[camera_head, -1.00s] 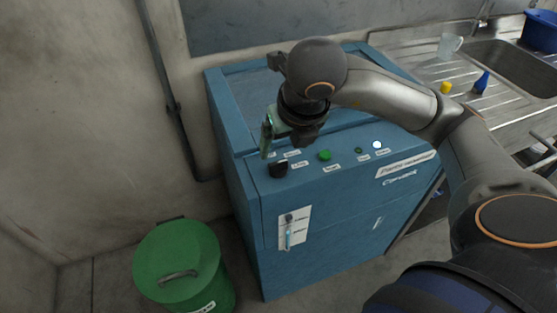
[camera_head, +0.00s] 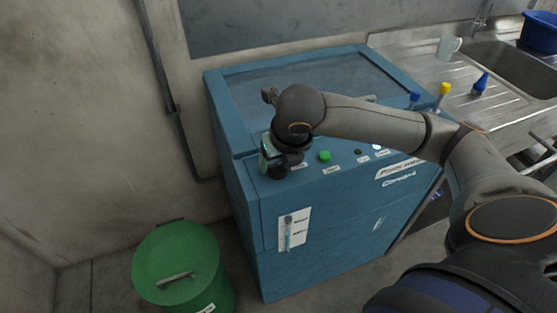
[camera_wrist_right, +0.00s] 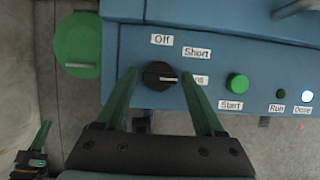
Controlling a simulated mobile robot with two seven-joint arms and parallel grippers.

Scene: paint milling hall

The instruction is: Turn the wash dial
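The wash dial is a round black knob (camera_wrist_right: 160,76) on the blue machine's sloped panel, with labels Off, Short and a third partly hidden one around it. Its pale pointer line points right in the right wrist view. My right gripper (camera_wrist_right: 159,74) is open, with one green finger on each side of the knob; I cannot tell whether they touch it. In the head view the right gripper (camera_head: 270,157) is over the panel's left end and hides most of the knob (camera_head: 278,172). A green finger at the lower left of the wrist view seems to be my left gripper (camera_wrist_right: 42,136).
A green Start button (camera_wrist_right: 236,84), a dark Run lamp (camera_wrist_right: 281,94) and a bright white Done lamp (camera_wrist_right: 307,96) lie to the right. A green lidded bin (camera_head: 178,262) stands left of the machine (camera_head: 250,215). A steel sink (camera_head: 510,65) is at the right.

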